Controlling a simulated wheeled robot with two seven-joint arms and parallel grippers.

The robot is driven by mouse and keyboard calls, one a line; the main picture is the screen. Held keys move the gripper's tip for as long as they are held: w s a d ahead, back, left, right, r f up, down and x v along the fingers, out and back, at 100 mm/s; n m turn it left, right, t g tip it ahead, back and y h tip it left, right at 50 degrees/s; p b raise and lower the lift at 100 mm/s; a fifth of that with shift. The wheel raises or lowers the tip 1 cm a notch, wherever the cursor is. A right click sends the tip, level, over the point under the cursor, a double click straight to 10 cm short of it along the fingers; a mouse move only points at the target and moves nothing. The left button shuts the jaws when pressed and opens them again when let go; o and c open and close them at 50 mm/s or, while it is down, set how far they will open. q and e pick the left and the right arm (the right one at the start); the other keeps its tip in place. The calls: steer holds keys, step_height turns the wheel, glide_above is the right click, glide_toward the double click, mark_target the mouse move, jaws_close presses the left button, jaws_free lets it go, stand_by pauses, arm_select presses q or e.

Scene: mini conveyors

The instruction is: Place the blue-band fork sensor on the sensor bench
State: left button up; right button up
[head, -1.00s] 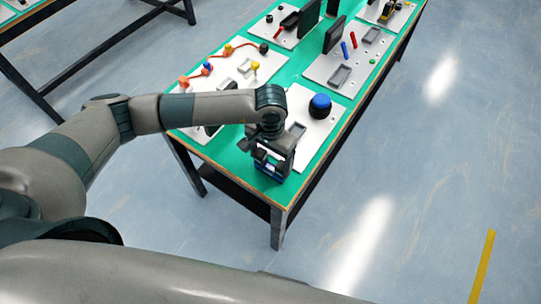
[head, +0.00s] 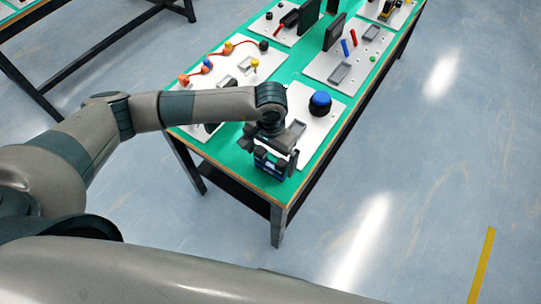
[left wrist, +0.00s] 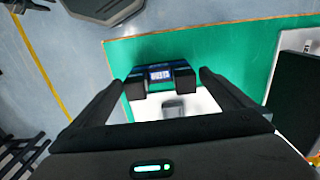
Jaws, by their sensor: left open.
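The fork sensor (head: 270,166) is dark with a blue band and stands on the green top of the bench (head: 237,160) at its near corner. In the left wrist view the sensor (left wrist: 160,75) shows a lit label between two black blocks, with green around it. My left gripper (head: 274,148) is open just above and behind it. In the left wrist view its fingertips (left wrist: 162,82) lie on either side of the sensor, with no clear contact. My right gripper is out of view.
A white panel with a blue domed button (head: 320,103) lies beside the gripper. Another panel with orange parts and a red cable (head: 226,48) is behind my arm. Further panels (head: 350,60) carry upright dark plates. Open floor lies right of the bench.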

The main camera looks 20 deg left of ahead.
mark_target(271, 166)
arm_select(q)
step_height(271, 166, up, 12)
steer(key=b, duration=0.5)
steer(key=shift+b, duration=0.4)
stand_by(0.3)
steer(key=shift+s, duration=0.15)
